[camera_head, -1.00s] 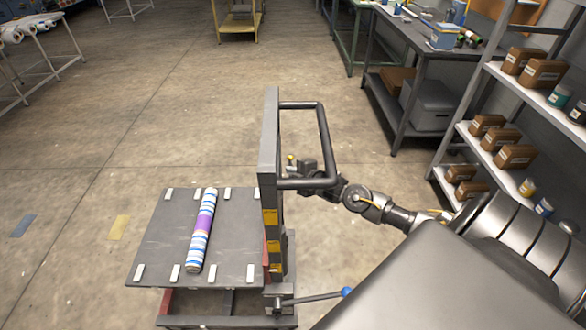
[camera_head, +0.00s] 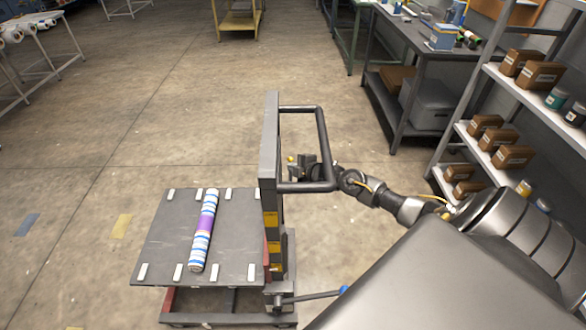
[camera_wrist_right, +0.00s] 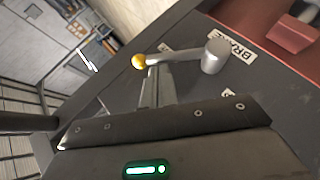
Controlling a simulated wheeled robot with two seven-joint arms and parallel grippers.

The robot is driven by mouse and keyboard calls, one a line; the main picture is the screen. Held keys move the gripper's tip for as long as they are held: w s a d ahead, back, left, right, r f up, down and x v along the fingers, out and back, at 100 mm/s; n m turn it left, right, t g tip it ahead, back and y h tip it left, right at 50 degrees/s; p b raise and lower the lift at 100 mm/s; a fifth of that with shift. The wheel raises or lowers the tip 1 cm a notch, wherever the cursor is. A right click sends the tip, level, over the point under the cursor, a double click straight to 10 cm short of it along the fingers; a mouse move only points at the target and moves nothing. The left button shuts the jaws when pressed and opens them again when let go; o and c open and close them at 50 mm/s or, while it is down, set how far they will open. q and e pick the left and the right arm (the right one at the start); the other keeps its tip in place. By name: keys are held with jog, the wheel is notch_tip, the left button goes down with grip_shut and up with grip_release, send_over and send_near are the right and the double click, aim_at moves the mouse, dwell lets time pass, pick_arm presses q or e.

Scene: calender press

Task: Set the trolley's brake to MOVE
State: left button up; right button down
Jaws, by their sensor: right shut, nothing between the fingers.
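The trolley (camera_head: 155,250) stands in front of me with a grey upright, a black handle (camera_head: 323,140) and a flat top. In the right wrist view its brake lever (camera_wrist_right: 180,57) runs from a grey round hub (camera_wrist_right: 214,58) leftwards to a yellow knob (camera_wrist_right: 138,62). A "BRAKE" label (camera_wrist_right: 232,46) is by the hub; other labels are partly hidden. My right gripper (camera_wrist_right: 153,75) is shut and empty, its fingertips close beside the lever near the knob; I cannot tell whether they touch. In the head view my right gripper (camera_head: 297,166) is behind the handle. My left gripper is out of view.
A striped roll (camera_head: 203,232) lies on the trolley's top among several white pads. A lever with a blue knob (camera_head: 343,290) sticks out low on the trolley. Shelves with boxes (camera_head: 500,130) and a workbench (camera_head: 400,90) stand at right.

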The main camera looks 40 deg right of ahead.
jog(key=shift+f, duration=0.1)
dwell(0.3)
jog(key=shift+s+a+p, duration=0.45)
jog(key=shift+s+p, duration=0.05)
jog(key=shift+s, duration=0.2)
jog(key=b+v, duration=0.1)
jog(key=v, duration=0.9)
jog(key=shift+s+r, duration=0.25)
